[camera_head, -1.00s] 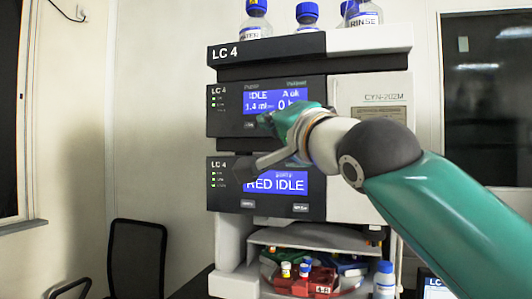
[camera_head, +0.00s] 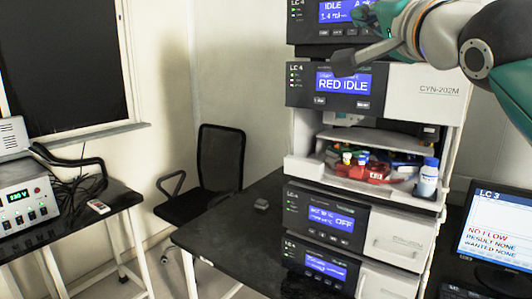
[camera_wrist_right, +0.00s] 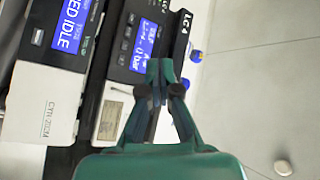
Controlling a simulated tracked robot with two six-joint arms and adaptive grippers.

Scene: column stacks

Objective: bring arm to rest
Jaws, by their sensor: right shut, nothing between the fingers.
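My right arm comes in from the upper right in the head view. Its gripper (camera_head: 349,62) is in front of the column's displays, near the top of the view. In the right wrist view the right gripper (camera_wrist_right: 160,66) is shut and empty, with its fingertips together. It faces the LC 4 column stack (camera_wrist_right: 118,90), which appears turned on its side there. The LC 4 column stack (camera_head: 415,93) stands on the black bench in the head view. My left gripper is not in view.
A monitor (camera_head: 500,230) stands at right. A black chair (camera_head: 220,160) and a side table with a power supply (camera_head: 28,207) are at left.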

